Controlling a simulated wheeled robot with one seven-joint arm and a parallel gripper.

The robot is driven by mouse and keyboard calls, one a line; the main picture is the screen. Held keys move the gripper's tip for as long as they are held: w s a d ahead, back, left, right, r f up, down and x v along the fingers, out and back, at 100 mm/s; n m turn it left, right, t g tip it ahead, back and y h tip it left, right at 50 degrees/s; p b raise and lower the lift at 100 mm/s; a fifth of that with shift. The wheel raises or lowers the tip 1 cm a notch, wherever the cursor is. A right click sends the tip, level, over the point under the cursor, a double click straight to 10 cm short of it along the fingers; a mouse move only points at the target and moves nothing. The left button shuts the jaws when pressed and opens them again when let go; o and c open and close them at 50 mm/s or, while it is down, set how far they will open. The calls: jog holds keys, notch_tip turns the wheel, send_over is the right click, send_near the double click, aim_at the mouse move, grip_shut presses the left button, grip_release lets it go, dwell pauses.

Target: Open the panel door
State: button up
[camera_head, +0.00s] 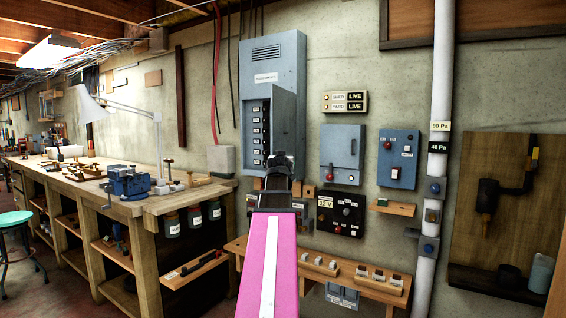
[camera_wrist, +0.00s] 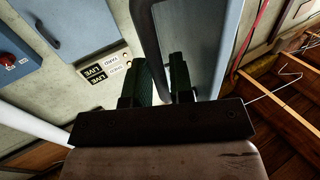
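The grey-blue electrical panel (camera_head: 272,52) hangs on the concrete wall in the head view. Its panel door (camera_head: 287,120) stands partly open, hinged toward the right, with a column of dark breakers (camera_head: 257,130) showing at the left. My gripper (camera_head: 280,163) is at the door's lower edge. In the wrist view, the door (camera_wrist: 183,30) runs down to my gripper (camera_wrist: 167,80). Its two dark fingers stand a little apart, one on each side of the door's near edge. Whether they press on the door is hidden.
A small grey-blue box (camera_head: 342,153) and a switch box (camera_head: 397,158) are on the wall to the right. A black 12 V unit (camera_head: 340,212) and a wooden shelf (camera_head: 330,275) sit below. A workbench (camera_head: 130,205) stands left; a white pipe (camera_head: 436,110) runs at right.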

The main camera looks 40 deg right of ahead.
jog(key=v, duration=1)
jog(key=shift+s+a, duration=0.25)
jog(key=shift+s, duration=0.05)
jog(key=w+a+f+n+g+y, duration=0.1)
jog(key=w+a+f+g+y, duration=0.2)
jog(key=a+f, duration=0.6)
jog(key=w+a+f+n+y, duration=0.25)
jog(key=w+a+f, duration=0.3)
jog(key=f, duration=0.75)
jog(key=w+a+f+n+g+y, duration=0.15)
jog(key=w+a+f+y, duration=0.25)
jog(key=a+f, duration=0.6)
jog(key=s+a+f+n+g+y, duration=0.1)
jog(key=s+a+f+g, duration=0.3)
jog(key=a+f, duration=0.6)
jog(key=s+a+f+n+g+y, duration=0.2)
jog(key=s+a+f, duration=0.5)
jog(key=a+f, duration=0.4)
notch_tip(320, 180, down, 5)
jog(key=shift+a+f+n+g, duration=0.15)
jog(key=shift+a+n+g, duration=0.25)
jog(key=shift+g, duration=0.75)
jog(key=shift+d, duration=0.15)
